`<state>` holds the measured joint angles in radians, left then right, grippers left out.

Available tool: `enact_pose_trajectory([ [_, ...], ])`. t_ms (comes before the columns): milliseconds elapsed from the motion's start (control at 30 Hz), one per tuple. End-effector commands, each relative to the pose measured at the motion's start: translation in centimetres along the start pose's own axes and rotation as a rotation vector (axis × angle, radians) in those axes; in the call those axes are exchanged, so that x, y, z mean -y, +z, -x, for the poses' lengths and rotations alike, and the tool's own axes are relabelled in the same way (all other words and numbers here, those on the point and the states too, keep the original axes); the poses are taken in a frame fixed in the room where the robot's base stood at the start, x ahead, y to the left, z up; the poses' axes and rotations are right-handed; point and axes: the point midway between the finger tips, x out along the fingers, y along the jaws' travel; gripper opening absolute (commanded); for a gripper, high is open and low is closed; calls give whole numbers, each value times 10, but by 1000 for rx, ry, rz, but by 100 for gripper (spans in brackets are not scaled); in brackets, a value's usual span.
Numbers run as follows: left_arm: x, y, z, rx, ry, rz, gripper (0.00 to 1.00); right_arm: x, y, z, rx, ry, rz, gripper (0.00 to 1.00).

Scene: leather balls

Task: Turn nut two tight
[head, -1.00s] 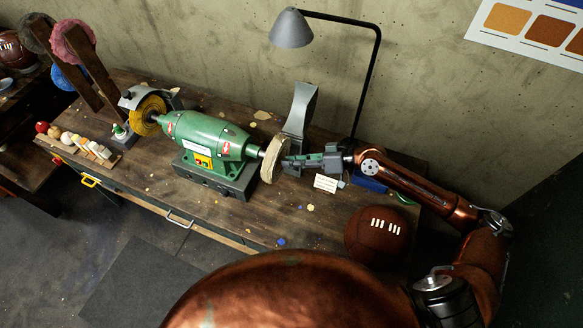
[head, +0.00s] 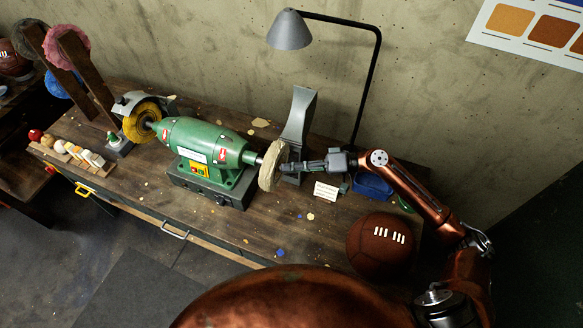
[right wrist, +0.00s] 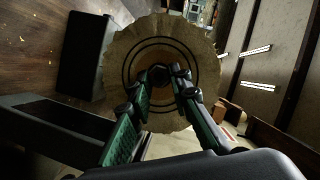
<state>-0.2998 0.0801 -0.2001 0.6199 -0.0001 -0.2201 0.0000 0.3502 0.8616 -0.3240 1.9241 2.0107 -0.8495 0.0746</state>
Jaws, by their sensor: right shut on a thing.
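A green bench grinder (head: 205,150) stands on the wooden workbench, with a pale cloth buffing wheel (head: 268,166) on its right end and a yellow wheel (head: 143,118) on its left end. My right gripper (head: 285,167) reaches in from the right at the centre of the pale wheel. In the right wrist view, my right gripper's fingers (right wrist: 165,80) are closed around a dark nut (right wrist: 158,75) at the hub of the pale wheel (right wrist: 120,65). The fingers hide part of the nut. My left gripper is not in view.
A grey stand (head: 299,118) rises just behind the pale wheel, and a lamp (head: 289,31) hangs above. A brown leather ball (head: 376,243) sits at the bench's front right. A small white card (head: 325,191) stands below my right arm. Polishing bars (head: 75,153) lie at the left.

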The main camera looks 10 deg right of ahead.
Motion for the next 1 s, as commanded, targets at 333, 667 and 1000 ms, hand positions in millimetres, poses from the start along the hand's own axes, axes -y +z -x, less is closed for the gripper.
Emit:
enact_pose_trajectory([
  [333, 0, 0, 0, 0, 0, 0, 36, -1, 1, 0, 2, -1, -5, 0],
  [667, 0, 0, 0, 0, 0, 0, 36, 0, 1, 0, 1, -1, -3, 36],
  [1000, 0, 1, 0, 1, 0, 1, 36, -1, 0, 10, -1, 1, -5, 36],
])
